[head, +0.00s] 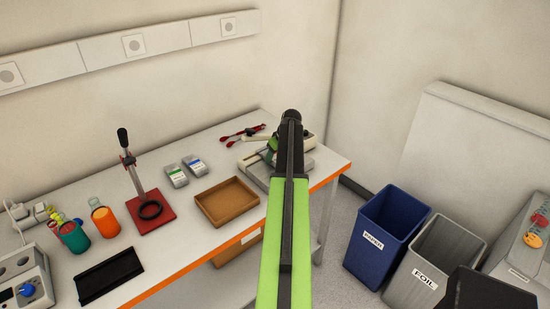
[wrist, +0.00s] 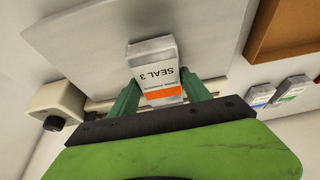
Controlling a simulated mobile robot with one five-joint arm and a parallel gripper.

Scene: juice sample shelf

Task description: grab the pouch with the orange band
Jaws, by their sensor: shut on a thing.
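The pouch with the orange band (wrist: 154,58) is a small grey-white packet marked "SEAL 3". In the wrist view it sits between the two green fingers of my gripper (wrist: 160,88), which is shut on it. The orange band lies near the finger side of the print. In the head view my gripper (head: 271,151) is at the right end of the table, over or close to a pale flat device; my arm hides the pouch there. I cannot tell whether the pouch touches the surface under it.
Two other pouches, green-banded (head: 177,176) and blue-banded (head: 195,165), lie left of my arm. A brown tray (head: 252,199) is in front of them. Red-handled tools (head: 243,133) lie behind. A press stand (head: 153,209) is further left. Bins (head: 386,235) stand on the right.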

